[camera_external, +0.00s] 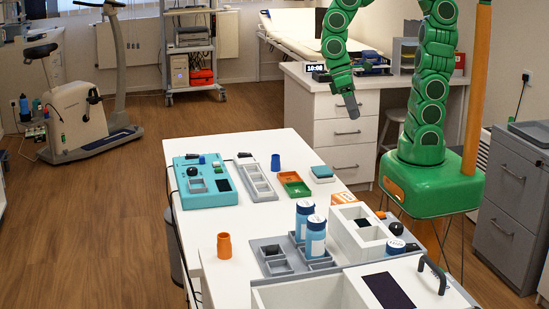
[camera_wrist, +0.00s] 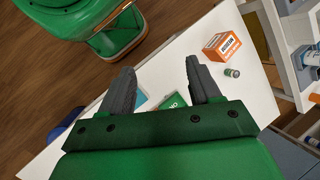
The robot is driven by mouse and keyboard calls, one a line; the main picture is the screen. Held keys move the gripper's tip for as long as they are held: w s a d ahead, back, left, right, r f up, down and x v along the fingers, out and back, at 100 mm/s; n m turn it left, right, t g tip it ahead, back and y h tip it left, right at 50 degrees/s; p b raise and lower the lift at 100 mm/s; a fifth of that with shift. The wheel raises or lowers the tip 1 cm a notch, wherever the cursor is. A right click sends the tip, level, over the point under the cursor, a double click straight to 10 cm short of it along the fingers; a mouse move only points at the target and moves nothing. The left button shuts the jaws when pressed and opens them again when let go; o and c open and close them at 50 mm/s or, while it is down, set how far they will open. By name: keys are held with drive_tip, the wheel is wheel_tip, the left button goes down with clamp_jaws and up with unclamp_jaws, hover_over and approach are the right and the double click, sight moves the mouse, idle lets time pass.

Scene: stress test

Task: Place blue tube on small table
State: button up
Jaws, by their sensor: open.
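A small blue tube (camera_external: 275,162) stands upright on the white table (camera_external: 232,224), near its back edge, behind the green and orange trays. A smaller blue piece (camera_external: 202,159) is on the teal device. I cannot tell which surface the small table is; the white table is the nearest one in view. My gripper (camera_external: 350,108) is raised above and behind the table's back right, pointing down, apart from the tube. In the wrist view my gripper (camera_wrist: 160,66) has its two dark fingers wide apart with nothing held between them. I cannot identify the tube in the wrist view.
On the table are a teal device (camera_external: 207,186), a grey tray (camera_external: 257,182), an orange cup (camera_external: 224,245), blue-and-white bottles (camera_external: 315,236) and a white box (camera_external: 360,234). An orange box (camera_wrist: 222,46) shows in the wrist view. The table's left front is mostly clear.

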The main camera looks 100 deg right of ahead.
drive_tip(key=w+d+f+m+t+y, duration=0.1)
drive_tip(key=w+d+f+m+y, duration=0.3)
drive_tip(key=w, duration=0.4)
drive_tip(key=m+t+y, duration=0.2)
drive_tip(key=m+t, duration=0.7)
drive_tip(key=m, duration=0.7)
approach(276, 157)
drive_tip(key=shift+w+f, duration=0.3)
drive_tip(key=shift+f, duration=0.25)
drive_tip(key=shift+w+f, duration=0.25)
drive_tip(key=shift+f, duration=0.25)
drive_tip(key=shift+x, duration=3.85)
drive_tip(key=shift+s+a+r, duration=0.1)
drive_tip(key=shift+a+r, duration=0.05)
drive_tip(key=shift+r, duration=0.05)
drive_tip(key=c, duration=1.1)
